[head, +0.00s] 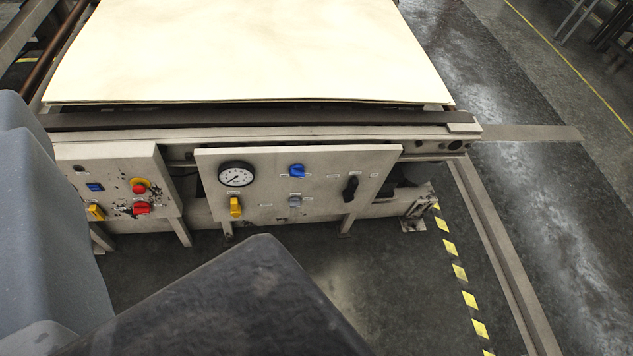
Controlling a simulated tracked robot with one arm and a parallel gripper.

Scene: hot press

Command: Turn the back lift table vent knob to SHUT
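The lift table (290,132) stands ahead of me, with control panels on its near side. The wider panel (265,207) carries a blue knob (297,171), a yellow knob (236,206), a grey knob (295,201) and a black handle (350,189) tilted slightly from upright. The labels are too small to read, so I cannot tell which knob is the vent or its setting. Large grey and dark parts of my own arm fill the lower left and bottom, apart from the panels in the picture. No gripper fingertips show.
A round gauge (236,175) sits above the yellow knob. A smaller panel (110,170) at left has a red mushroom button (140,186) and other switches. A pale sheet (250,50) covers the table. A floor rail (505,250) and yellow-black tape (459,272) run at right.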

